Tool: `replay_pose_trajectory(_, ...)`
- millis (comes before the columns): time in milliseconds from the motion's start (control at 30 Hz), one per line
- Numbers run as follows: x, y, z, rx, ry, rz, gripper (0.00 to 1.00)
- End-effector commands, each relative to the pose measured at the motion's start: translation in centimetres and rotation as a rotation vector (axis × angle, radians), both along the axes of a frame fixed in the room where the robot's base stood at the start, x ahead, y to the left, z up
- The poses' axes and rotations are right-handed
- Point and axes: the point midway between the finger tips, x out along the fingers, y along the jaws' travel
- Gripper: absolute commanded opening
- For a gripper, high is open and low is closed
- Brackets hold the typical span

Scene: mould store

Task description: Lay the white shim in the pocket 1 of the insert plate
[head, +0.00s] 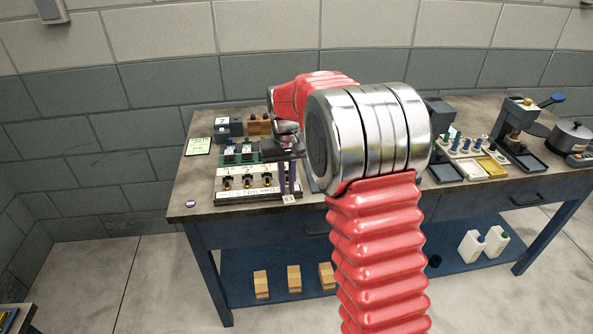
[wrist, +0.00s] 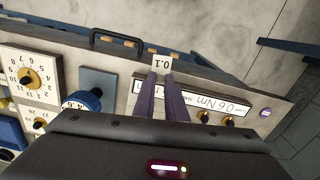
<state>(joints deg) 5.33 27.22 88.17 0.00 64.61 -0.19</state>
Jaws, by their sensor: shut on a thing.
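The white shim (wrist: 161,62), marked 0.1, is pinched between the tips of the two dark purple fingers of my gripper (wrist: 162,78) in the wrist view. In the head view the shim (head: 290,199) shows as a small pale piece below my gripper (head: 287,191), at the bench's front edge, right of the rack with gold-and-black drivers. The gripper is shut on the shim and holds it flat-side visible to the wrist camera. I cannot make out the insert plate or its pocket 1 for sure; my arm hides part of the bench.
The driver rack (head: 244,185), labelled 0.6 Nm, stands close left of my gripper, with a green board (head: 240,158) behind it. A white tray with blue-topped pieces (head: 472,148) and a press (head: 525,130) stand at right.

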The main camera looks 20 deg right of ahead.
Motion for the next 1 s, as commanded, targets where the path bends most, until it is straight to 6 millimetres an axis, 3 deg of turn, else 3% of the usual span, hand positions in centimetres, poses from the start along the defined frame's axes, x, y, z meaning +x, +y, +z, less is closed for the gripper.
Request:
replay_pose_trajectory(400, -4.4, 5.5, -4.9, 0.000, 0.000, 0.087, 0.00)
replay_pose_trajectory(1000, -4.7, 5.7, -5.2, 0.000, 0.000, 0.091, 0.00)
